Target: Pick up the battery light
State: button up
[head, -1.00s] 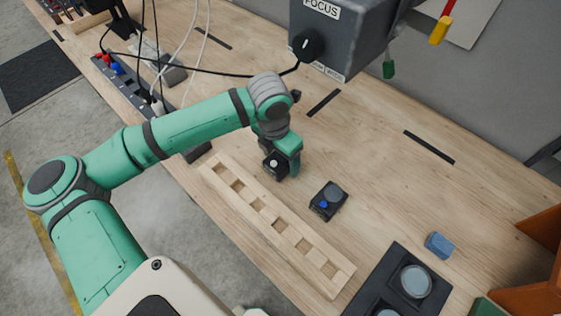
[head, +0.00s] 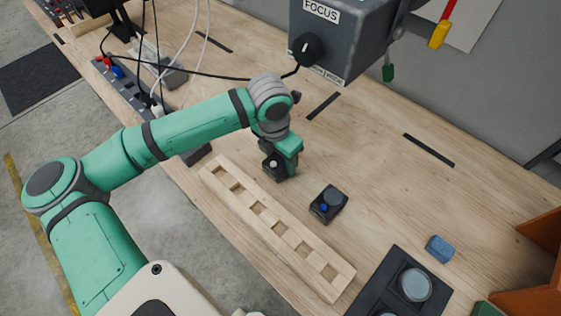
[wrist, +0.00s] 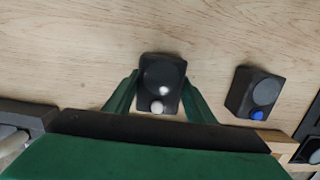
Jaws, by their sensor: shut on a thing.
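A small black light (wrist: 160,76) with a round dark lens and a white button sits between the two green fingers of my gripper (wrist: 158,96) in the wrist view. The gripper is shut on its sides. In the head view this light (head: 272,164) is partly hidden by my gripper (head: 283,168), at the far end of the wooden rack; I cannot tell whether it touches the table. A second black light (head: 329,203), with a blue button, stands apart to the right. It also shows in the wrist view (wrist: 254,92).
A long wooden rack (head: 244,198) with several square holes lies just in front. A black tray (head: 378,277) with round discs and a blue block (head: 440,248) are at right. A grey box marked FOCUS (head: 348,38) hangs over the back. The table behind the lights is mostly clear.

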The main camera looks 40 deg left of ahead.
jog(key=s+d+r, duration=0.7)
jog(key=s+r, duration=0.4)
jog(key=s, duration=0.1)
jog(key=shift+r, duration=0.4)
jog(key=shift+s, duration=0.15)
